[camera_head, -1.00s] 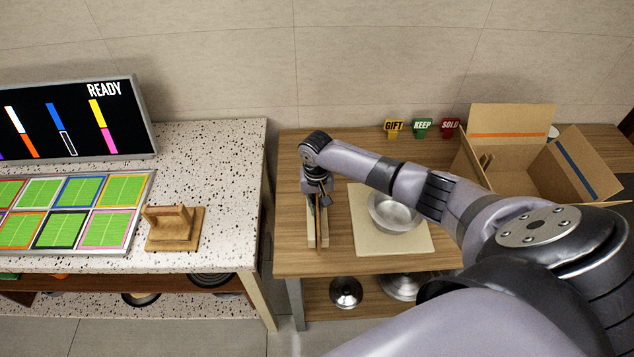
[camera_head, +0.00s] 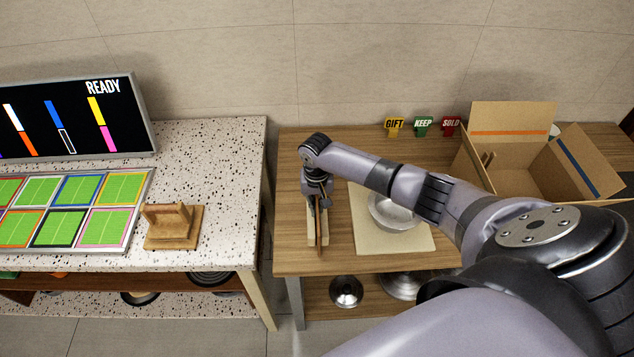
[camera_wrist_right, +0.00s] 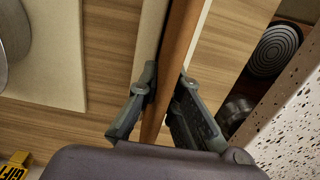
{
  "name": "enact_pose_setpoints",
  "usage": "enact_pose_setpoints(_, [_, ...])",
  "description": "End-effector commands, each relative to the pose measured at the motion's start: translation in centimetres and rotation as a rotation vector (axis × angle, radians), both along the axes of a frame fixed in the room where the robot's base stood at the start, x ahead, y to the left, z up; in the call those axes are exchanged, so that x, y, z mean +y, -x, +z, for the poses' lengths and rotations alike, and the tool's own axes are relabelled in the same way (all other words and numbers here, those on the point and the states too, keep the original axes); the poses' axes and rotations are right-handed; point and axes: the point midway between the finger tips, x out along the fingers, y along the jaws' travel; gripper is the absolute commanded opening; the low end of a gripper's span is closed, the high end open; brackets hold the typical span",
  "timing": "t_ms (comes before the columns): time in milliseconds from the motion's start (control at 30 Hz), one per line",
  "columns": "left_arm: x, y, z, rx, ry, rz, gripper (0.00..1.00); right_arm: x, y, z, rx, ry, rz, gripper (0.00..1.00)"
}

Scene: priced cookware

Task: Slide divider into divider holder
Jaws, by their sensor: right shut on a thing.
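A thin brown divider (camera_head: 319,235) is in my right gripper (camera_head: 318,198) above the left part of the wooden table. In the right wrist view the divider (camera_wrist_right: 181,40) runs between the two fingers (camera_wrist_right: 165,100). A cream strip (camera_head: 311,230) lies under and beside the divider; cream also shows on both sides of it in the wrist view (camera_wrist_right: 150,35). I cannot tell whether the divider touches this strip. My left gripper is not in view.
A metal bowl (camera_head: 393,212) stands on a cream board (camera_head: 425,240) right of the gripper. The box (camera_head: 530,165) is behind my right arm. GIFT, KEEP and SOLD signs (camera_head: 422,126) stand at the back.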

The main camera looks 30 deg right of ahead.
Motion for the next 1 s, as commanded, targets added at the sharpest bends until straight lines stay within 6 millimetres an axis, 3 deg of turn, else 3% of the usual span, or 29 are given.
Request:
enact_pose_setpoints(300, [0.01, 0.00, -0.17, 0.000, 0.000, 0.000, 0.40, 0.01, 0.00, -0.31, -0.001, -0.001, 0.000, 0.00])
enact_pose_setpoints(333, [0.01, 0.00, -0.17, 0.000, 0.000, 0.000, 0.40, 0.01, 0.00, -0.31, 0.000, 0.000, 0.000, 0.08])
enact_pose_setpoints(633, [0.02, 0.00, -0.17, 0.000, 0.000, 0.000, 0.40, 0.05, 0.01, -0.33, -0.001, -0.001, 0.000, 0.28])
enact_pose_setpoints(1000, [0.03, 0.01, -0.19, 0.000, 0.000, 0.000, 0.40, 0.10, 0.06, -0.40, 0.000, -0.001, 0.001, 0.33])
